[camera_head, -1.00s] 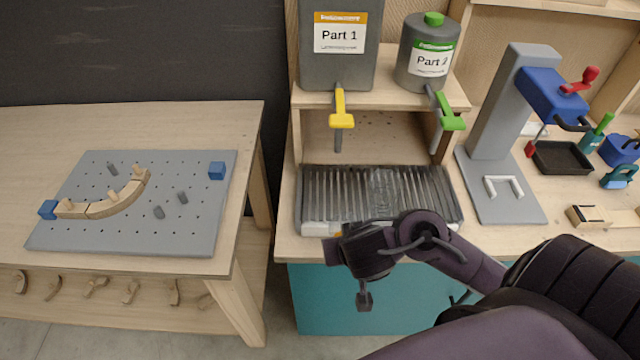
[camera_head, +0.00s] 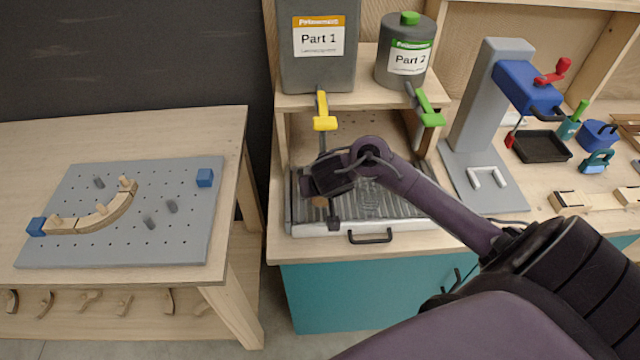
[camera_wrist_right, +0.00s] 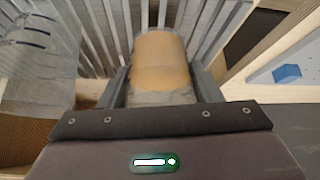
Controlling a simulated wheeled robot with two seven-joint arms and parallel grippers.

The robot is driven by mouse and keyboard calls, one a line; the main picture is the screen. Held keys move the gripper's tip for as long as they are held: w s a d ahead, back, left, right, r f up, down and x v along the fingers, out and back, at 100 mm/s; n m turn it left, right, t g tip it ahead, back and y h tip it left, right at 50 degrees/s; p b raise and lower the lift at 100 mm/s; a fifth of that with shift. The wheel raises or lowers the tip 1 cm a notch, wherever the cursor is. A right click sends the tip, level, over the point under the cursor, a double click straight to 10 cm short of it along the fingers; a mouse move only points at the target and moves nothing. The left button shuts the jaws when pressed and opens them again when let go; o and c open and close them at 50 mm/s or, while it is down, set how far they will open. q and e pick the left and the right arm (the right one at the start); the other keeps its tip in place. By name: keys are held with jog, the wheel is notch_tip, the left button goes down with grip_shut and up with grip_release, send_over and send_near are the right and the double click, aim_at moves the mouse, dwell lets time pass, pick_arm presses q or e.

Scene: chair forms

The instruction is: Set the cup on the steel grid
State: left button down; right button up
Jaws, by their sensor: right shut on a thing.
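The cup (camera_wrist_right: 160,62) is an orange-brown cylinder with a grey, see-through lower band. It sits between the fingers of my right gripper (camera_wrist_right: 160,85) in the right wrist view, and the gripper is shut on it. In the head view my right gripper (camera_head: 327,207) is over the front left of the steel grid (camera_head: 375,207), and only a small brown part of the cup (camera_head: 320,201) shows. The grid's slats lie behind the cup in the wrist view. I cannot tell whether the cup touches them. My left gripper is not in view.
A clear container (camera_wrist_right: 38,55) stands beside the cup in the wrist view. Yellow (camera_head: 325,122) and green (camera_head: 430,117) taps hang above the grid from two tanks on a shelf. A grey press stand (camera_head: 485,110) is to the right.

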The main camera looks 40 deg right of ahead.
jog(key=shift+w+d+f+b, duration=0.2)
jog(key=shift+w+d+f, duration=0.15)
jog(key=shift+w, duration=0.3)
jog(key=shift+w+d+f+b, duration=0.15)
jog(key=shift+w+d+f, duration=0.1)
jog(key=shift+w+f, duration=0.3)
jog(key=shift+r, duration=0.1)
jog(key=shift+s, duration=0.1)
jog(key=o, duration=0.8)
jog(key=shift+a, duration=0.1)
jog(key=shift+c, duration=0.2)
